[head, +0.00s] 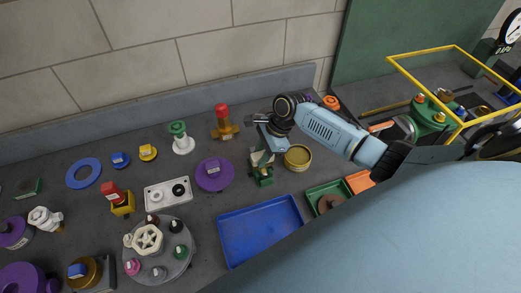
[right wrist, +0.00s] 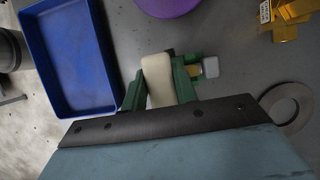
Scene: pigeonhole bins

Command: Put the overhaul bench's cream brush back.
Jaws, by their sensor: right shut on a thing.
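My right gripper (head: 262,165) reaches down over the middle of the grey bench and is shut on a cream block-like piece, which I take for the cream brush (right wrist: 157,82). In the right wrist view the piece stands between two green finger-like parts, with a small dark part beyond its far end. In the head view the grip is small and mostly covered, so I cannot tell whether the brush touches the bench. A green piece with a pale tag (right wrist: 210,67) is close beside the grip. My left gripper is not in view.
A blue tray (head: 258,230) lies just in front of the grip, with a green tray (head: 315,191) and an orange one (head: 361,181) to the right. A purple disc (head: 214,175) is left, a brass ring (head: 298,157) right, a red-topped brass fitting (head: 223,122) behind.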

